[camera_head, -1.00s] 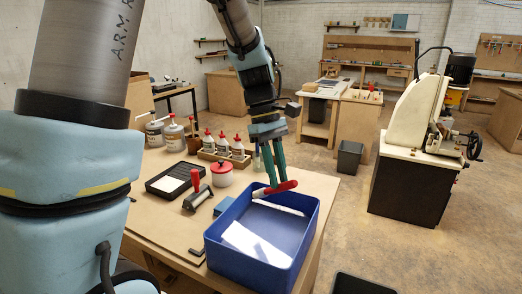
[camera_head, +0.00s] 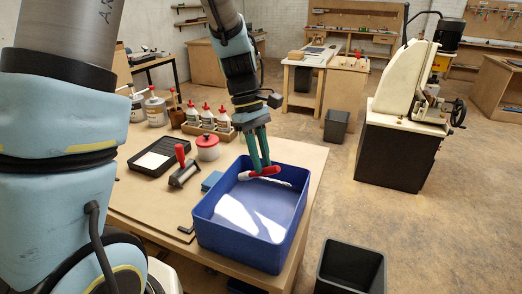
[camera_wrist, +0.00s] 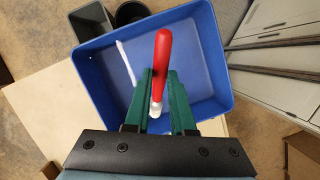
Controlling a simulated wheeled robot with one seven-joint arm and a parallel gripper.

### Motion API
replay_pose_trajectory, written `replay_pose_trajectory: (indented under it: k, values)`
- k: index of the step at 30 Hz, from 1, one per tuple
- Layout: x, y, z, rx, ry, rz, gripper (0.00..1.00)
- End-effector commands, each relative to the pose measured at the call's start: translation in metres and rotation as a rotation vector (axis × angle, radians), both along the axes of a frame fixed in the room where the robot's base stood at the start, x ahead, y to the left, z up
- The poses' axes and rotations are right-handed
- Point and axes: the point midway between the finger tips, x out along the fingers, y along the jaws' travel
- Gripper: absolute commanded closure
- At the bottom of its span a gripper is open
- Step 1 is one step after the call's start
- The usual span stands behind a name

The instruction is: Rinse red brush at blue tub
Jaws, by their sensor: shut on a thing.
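My gripper (camera_head: 259,160) is shut on the red brush (camera_head: 265,171), over the blue tub (camera_head: 208,232) near its far side. In the wrist view the red handle (camera_wrist: 163,58) sticks out past my green fingers (camera_wrist: 158,95), and a pale part lies between them. The brush seems to hang at or just above the tub's rim height; its exact height is hard to tell. The tub stands open on the table corner, with bright light patches on its floor. The brush's bristles are not clearly visible.
On the table left of the tub are a roller with a red handle (camera_head: 183,168), a black tray (camera_head: 152,157), a red-lidded pot (camera_head: 208,148) and a small blue block (camera_head: 211,181). Glue bottles (camera_head: 207,117) stand behind. A dark bin (camera_head: 350,268) is on the floor at right.

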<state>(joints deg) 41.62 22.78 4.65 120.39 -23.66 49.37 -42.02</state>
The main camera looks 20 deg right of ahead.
Motion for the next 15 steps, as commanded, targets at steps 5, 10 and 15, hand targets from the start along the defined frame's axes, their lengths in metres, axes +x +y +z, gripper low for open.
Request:
replay_pose_trajectory:
  k: [5,10,15]
  values:
    - [0.0,0.0,-0.023,0.0,-0.001,0.0,1.0]
    - [0.0,0.0,-0.04,0.0,-0.001,0.0,1.0]
    - [0.0,0.0,-0.056,0.0,-0.001,-0.001,1.0]
